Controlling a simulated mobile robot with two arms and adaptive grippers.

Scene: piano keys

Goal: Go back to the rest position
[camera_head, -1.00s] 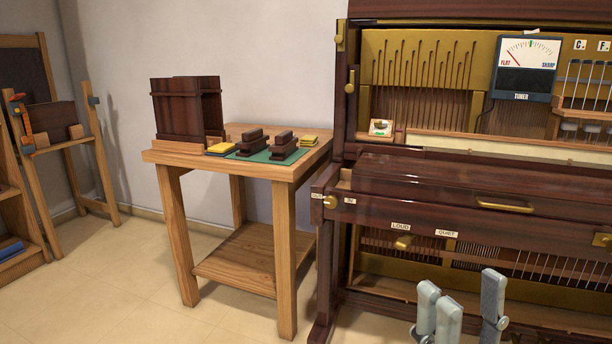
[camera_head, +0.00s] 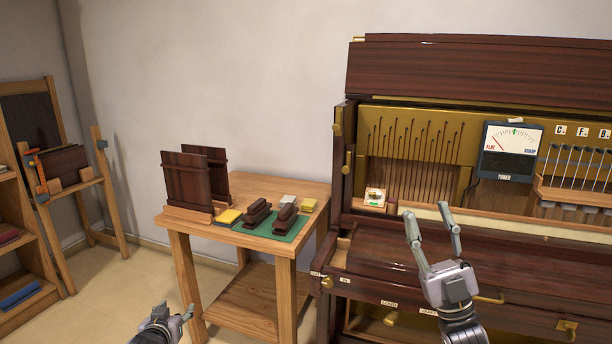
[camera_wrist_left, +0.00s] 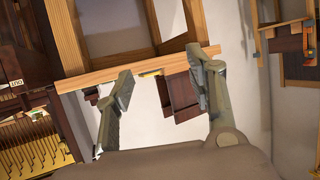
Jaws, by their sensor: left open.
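My left gripper (camera_head: 178,308) is low at the bottom edge of the head view, in front of the wooden side table. It is open and empty, and its spread fingers also show in the left wrist view (camera_wrist_left: 160,64). My right gripper (camera_head: 427,212) is raised in front of the upright piano (camera_head: 440,262), with its fingers pointing up and spread apart. Nothing shows between its fingers. Whether it touches the piano cannot be told.
The side table (camera_head: 262,188) holds dark wooden panels (camera_head: 187,180), a green mat (camera_head: 285,234) with dark blocks, and yellow pads (camera_head: 229,216). A tuner dial (camera_head: 511,150) is on the piano. A wooden stand (camera_head: 70,160) is at the left. Floor is clear between.

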